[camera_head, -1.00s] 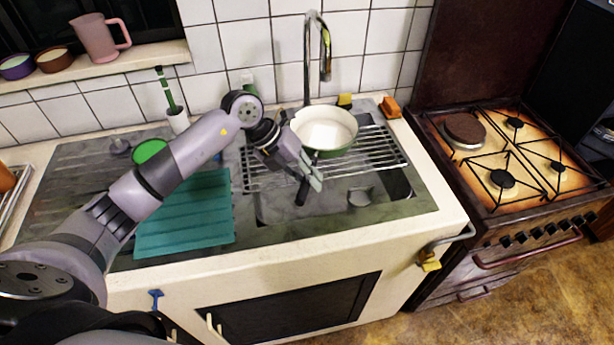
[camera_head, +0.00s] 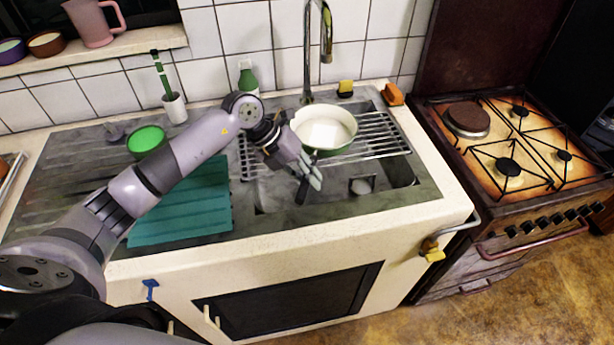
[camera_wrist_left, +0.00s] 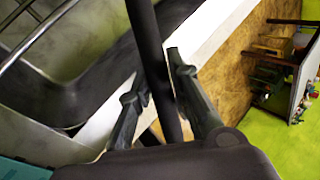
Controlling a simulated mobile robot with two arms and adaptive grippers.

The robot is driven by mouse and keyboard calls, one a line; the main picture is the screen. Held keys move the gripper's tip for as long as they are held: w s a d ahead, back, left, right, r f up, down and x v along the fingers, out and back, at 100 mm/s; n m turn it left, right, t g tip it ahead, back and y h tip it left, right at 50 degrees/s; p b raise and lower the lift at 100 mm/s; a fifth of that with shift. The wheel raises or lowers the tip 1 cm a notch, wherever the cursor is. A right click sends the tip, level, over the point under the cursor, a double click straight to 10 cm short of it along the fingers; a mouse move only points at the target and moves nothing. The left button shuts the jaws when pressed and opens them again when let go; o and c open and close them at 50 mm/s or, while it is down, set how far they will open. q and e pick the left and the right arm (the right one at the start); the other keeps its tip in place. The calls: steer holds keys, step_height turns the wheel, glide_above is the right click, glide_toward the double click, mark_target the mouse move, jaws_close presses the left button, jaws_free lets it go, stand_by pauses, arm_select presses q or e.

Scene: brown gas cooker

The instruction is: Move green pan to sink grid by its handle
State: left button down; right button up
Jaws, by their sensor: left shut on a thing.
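The green pan (camera_head: 338,150) has a pale cream inside and a dark handle (camera_head: 303,190). It is on the metal sink grid (camera_head: 378,136) over the sink, below the tap. Its handle points toward the counter's front edge. My left gripper (camera_head: 311,178) is shut on the handle. In the left wrist view the dark handle (camera_wrist_left: 152,60) runs between the two fingers of my left gripper (camera_wrist_left: 155,85). Whether the pan's base rests fully on the grid I cannot tell. My right gripper is not in view.
A teal mat (camera_head: 190,205) lies left of the sink, with a green bowl (camera_head: 146,139) behind it. The chrome tap (camera_head: 308,50) rises behind the pan. A yellow sponge (camera_head: 345,88) and an orange one (camera_head: 392,94) sit behind the grid. The gas cooker (camera_head: 500,150) stands at right.

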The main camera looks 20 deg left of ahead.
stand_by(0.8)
arm_select(q)
steer(key=shift+f+b, duration=0.4)
steer(key=shift+f, duration=0.1)
steer(key=c, duration=1.4)
jaws_free()
steer(key=shift+c, duration=0.2)
steer(key=shift+s+f, duration=0.1)
steer(key=shift+f, duration=0.05)
steer(key=shift+p+v, duration=2.2)
steer(key=shift+v, duration=1.9)
